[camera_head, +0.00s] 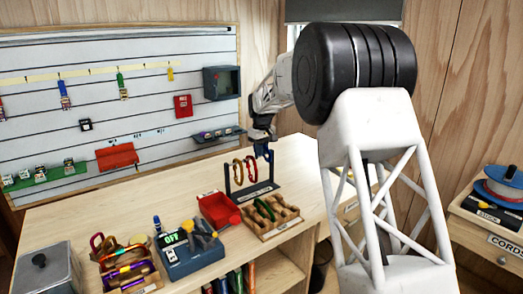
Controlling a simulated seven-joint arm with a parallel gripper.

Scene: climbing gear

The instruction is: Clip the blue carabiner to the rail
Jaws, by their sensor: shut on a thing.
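The rail is part of a small dark stand (228,180) on the wooden bench, with upright posts at its ends. A few carabiners (238,172), orange and red-brown, hang side by side from it. My gripper (262,139) is at the right end of the rail, just above it, pointing down. It is shut on the blue carabiner (268,154), of which only a small blue part shows below the fingers. The rest is hidden by the fingers or too small to make out. I cannot tell whether the blue carabiner touches or goes around the rail.
A blue box (190,258) with tools and another wooden rack (128,285) are further left. Bench right of the stand is clear.

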